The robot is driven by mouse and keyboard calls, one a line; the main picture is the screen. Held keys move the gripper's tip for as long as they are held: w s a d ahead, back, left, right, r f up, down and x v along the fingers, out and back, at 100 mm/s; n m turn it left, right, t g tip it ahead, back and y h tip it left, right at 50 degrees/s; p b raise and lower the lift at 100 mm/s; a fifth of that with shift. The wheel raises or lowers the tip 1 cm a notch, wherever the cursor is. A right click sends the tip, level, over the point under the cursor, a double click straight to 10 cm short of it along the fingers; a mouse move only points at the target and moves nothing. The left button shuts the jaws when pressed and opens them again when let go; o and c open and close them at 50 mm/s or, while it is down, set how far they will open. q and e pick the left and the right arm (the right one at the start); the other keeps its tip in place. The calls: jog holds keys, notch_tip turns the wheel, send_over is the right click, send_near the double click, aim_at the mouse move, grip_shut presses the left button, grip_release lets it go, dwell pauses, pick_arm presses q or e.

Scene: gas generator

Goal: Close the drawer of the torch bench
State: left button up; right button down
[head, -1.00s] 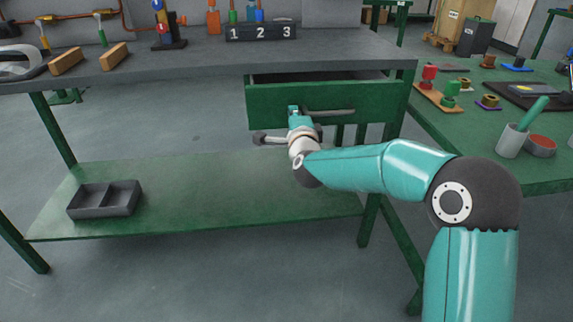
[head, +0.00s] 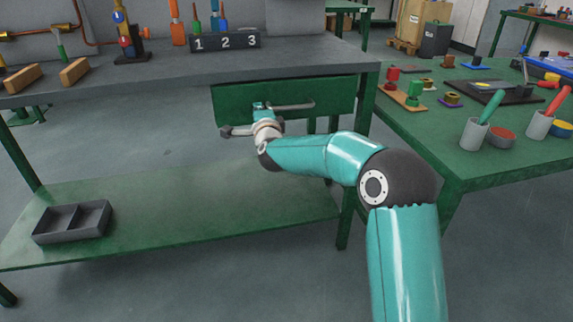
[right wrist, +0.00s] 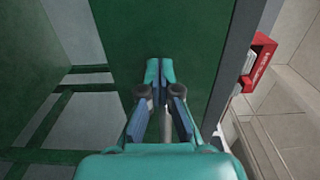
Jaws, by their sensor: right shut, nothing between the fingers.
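The torch bench has a grey top (head: 200,68) and a green drawer (head: 335,92) under its right part. In the head view the drawer front sits close beneath the top and no interior shows; I cannot tell whether it is fully flush. Its bar handle (head: 300,106) is partly hidden by my right gripper (head: 261,106). My left gripper is not in view.
The bench's lower shelf (head: 180,205) holds a grey divided tray (head: 72,222). A green table (head: 440,140) with cups and small parts stands close on the right. Wooden blocks and a 1-2-3 rack (head: 225,41) are on the bench top.

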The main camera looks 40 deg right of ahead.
jog(key=shift+d+r, duration=0.15)
jog(key=shift+r, duration=0.1)
